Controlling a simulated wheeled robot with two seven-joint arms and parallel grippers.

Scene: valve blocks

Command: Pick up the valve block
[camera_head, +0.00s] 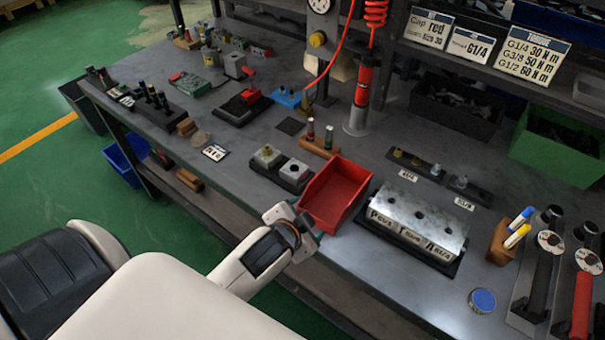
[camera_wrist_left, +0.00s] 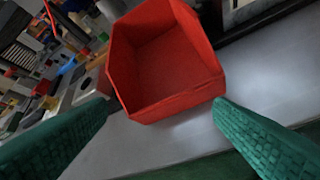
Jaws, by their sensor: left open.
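A long silver metal block (camera_head: 418,218) with round holes in its top and lettering on its front lies on a black tray (camera_head: 455,268), right of centre on the bench in the head view. It looks like the valve block. My left gripper (camera_head: 293,228) is left of it, at the bench's front edge beside a red bin (camera_head: 335,196), apart from the block. In the left wrist view, its green fingers (camera_wrist_left: 160,108) are spread with nothing between them, facing the red bin (camera_wrist_left: 165,60). A sliver of metal and a dark edge show at the top right there. My right gripper is out of view.
Two small silver blocks on black bases (camera_head: 294,171) stand left of the bin. Bare bench shows in front.

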